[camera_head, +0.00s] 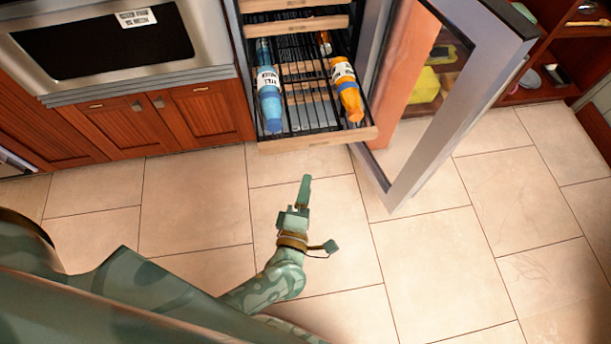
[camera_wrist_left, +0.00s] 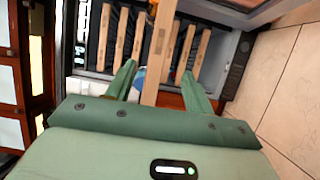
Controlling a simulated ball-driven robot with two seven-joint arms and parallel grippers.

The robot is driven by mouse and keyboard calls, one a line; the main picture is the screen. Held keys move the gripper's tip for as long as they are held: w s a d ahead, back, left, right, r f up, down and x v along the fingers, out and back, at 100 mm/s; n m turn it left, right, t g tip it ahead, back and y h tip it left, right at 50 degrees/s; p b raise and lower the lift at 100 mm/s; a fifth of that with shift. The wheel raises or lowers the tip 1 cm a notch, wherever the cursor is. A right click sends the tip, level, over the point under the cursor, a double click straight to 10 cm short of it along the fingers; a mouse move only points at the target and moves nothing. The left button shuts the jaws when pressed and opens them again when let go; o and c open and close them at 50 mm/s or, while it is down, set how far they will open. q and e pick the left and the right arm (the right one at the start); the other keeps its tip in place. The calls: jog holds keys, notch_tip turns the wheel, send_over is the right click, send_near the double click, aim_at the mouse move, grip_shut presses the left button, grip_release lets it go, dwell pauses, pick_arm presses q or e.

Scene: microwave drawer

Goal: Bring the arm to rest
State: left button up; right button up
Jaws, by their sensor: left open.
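My left gripper (camera_head: 299,197) is in the middle of the head view, raised over the tiled floor and short of the pulled-out rack. Its two green fingers also show in the left wrist view (camera_wrist_left: 162,85); they stand apart, with nothing held between them. The wooden slats of the rack show beyond and between the fingers there, with a bit of blue. My left arm (camera_head: 275,283) comes in from the lower left. My right gripper is not in view.
A pulled-out rack (camera_head: 318,137) holds a blue bottle (camera_head: 268,88) and an orange bottle (camera_head: 347,92). A glass door (camera_head: 445,105) stands open to its right. An oven (camera_head: 105,45) is at the upper left, shelves (camera_head: 570,45) at the upper right. The floor (camera_head: 430,260) is clear.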

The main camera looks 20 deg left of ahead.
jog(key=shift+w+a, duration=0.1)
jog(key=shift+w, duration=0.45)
